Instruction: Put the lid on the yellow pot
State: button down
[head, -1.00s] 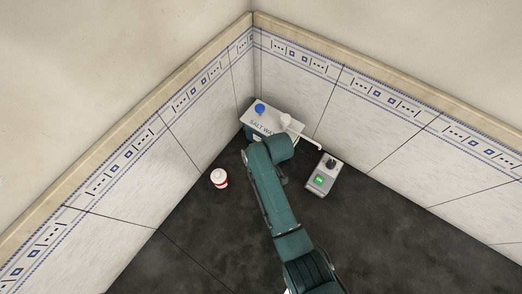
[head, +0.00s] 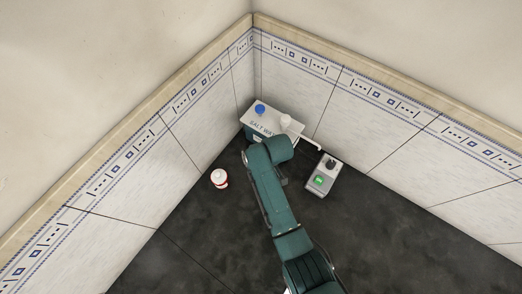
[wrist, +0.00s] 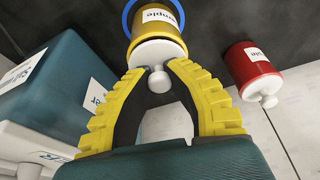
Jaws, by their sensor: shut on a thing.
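In the head view, my arm hides the yellow pot, the lid and the gripper.
A red pot (wrist: 252,66) with a white knobbed lid stands apart at right; it also shows in the head view (head: 219,179). The salt water box (head: 273,119) fills the corner. A grey device with a green display (head: 323,175) is to its right. The left and front floor is clear.

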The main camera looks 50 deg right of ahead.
jog(key=shift+c, duration=2.4)
grip_release()
jog(key=shift+r, duration=0.1)
notch_tip(320, 180, up, 7)
jog(key=p, duration=0.7)
jog(key=shift+c, duration=0.2)
grip_shut()
